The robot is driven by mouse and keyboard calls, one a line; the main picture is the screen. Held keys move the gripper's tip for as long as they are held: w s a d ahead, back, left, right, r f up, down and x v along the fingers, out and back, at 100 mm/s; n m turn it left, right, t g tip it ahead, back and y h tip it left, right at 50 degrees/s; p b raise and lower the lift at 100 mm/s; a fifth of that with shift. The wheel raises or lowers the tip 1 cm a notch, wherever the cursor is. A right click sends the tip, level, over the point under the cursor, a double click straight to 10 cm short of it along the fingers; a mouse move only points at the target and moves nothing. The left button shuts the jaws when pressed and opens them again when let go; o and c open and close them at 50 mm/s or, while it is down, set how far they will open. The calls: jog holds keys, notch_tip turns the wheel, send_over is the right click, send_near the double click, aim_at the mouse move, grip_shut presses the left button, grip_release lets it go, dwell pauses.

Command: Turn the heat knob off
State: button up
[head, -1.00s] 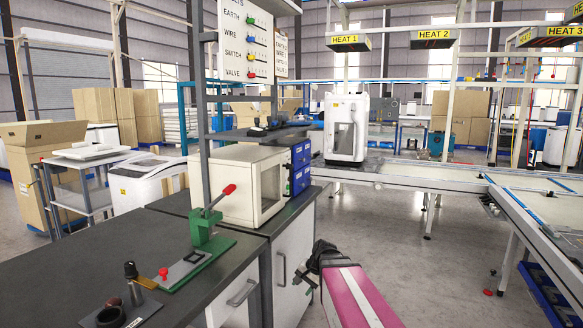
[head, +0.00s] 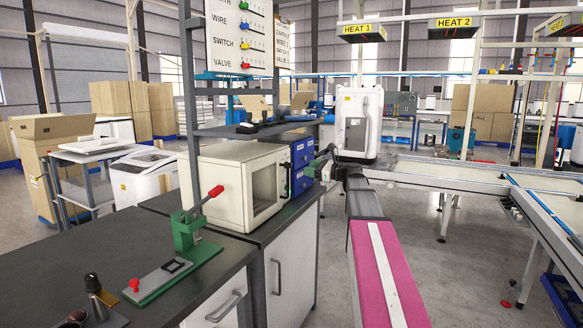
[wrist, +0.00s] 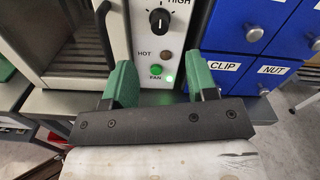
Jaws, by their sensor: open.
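The black heat knob (wrist: 158,21) with a white pointer is on the pale control panel at the top of the wrist view, beside the word HIGH. The pointer's exact setting is hard to read. Below it are a dull HOT lamp (wrist: 165,53) and a green FAN button (wrist: 155,70). The panel belongs to the cream oven (head: 225,180) on the bench. My gripper (wrist: 160,82) is open and empty, its green fingers apart in front of the panel, below the knob. In the head view, my gripper (head: 318,166) is at the oven's right, by the blue drawers.
Blue drawers (wrist: 236,45) labelled CLIP and NUT stand right of the panel. A dark handle (wrist: 105,30) is on the oven door at left. A green lever press (head: 187,232) stands on the dark bench (head: 60,262). A shelf (head: 255,128) hangs above the oven.

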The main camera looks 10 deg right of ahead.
aim_at(289, 165)
jog(key=x, duration=0.9)
jog(key=shift+w+a, duration=0.1)
jog(key=c, duration=0.9)
